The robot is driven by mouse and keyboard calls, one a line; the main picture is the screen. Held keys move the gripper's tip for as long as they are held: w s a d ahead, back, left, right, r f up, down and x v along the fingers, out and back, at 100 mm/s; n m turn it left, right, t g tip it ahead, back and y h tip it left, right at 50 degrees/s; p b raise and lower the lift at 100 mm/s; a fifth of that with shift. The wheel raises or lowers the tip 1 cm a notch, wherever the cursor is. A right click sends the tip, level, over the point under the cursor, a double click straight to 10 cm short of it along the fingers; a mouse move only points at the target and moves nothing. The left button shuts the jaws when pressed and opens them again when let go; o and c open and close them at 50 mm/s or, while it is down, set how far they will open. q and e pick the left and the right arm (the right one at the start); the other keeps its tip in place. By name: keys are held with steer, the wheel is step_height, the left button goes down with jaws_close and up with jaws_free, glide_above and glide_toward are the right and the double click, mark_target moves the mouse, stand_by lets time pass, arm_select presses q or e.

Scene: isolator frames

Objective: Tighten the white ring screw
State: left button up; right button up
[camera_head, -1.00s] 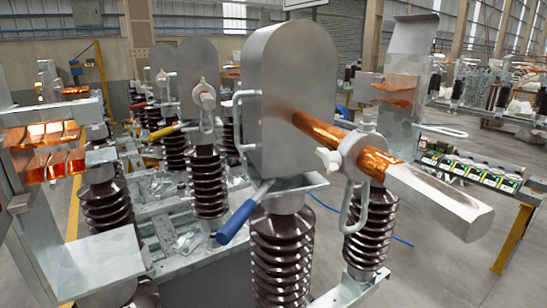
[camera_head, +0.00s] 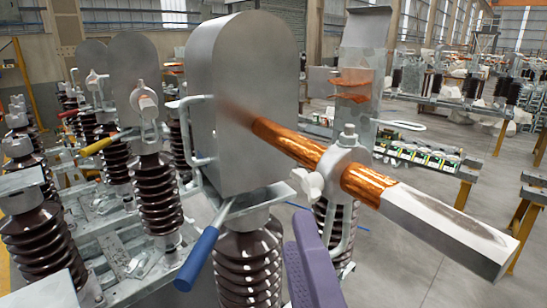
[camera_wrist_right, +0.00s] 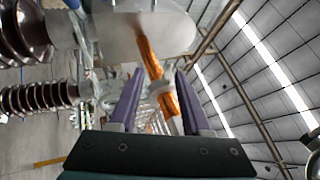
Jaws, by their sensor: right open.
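The white ring screw (camera_head: 308,183) sticks out at the left of the grey ring clamp (camera_head: 347,160). The clamp is around the copper-wound rod (camera_head: 292,142), which comes out of the large rounded metal housing (camera_head: 235,105). My right gripper (camera_head: 308,245) has purple fingers and shows below the screw, apart from it in the picture. In the right wrist view the gripper (camera_wrist_right: 158,98) is open, and the copper rod (camera_wrist_right: 150,56) and the pale clamp (camera_wrist_right: 160,87) show beyond and between its fingers. The screw itself is hard to make out there. My left gripper is not in view.
A blue-handled lever (camera_head: 203,250) hangs left of my right gripper. Ribbed brown insulators (camera_head: 248,268) stand under the housing. The rod's square metal end (camera_head: 450,228) juts out to the right. A bent metal loop (camera_head: 343,235) hangs below the clamp.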

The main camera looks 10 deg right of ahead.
mark_target(298, 171)
steer(key=w+r+p, duration=0.1)
steer(key=w, duration=0.1)
steer(key=w+r+m+h+p, duration=0.1)
steer(key=w+r+p, duration=0.1)
steer(key=w, duration=0.1)
steer(key=w+d+r+m+p, duration=0.1)
steer(key=w, duration=0.2)
steer(key=shift+d+r+t+h+p, duration=0.1)
steer(key=shift+r+t+h+p, duration=0.2)
steer(key=shift+t+p, duration=0.1)
steer(key=shift+w, duration=0.3)
jaws_close()
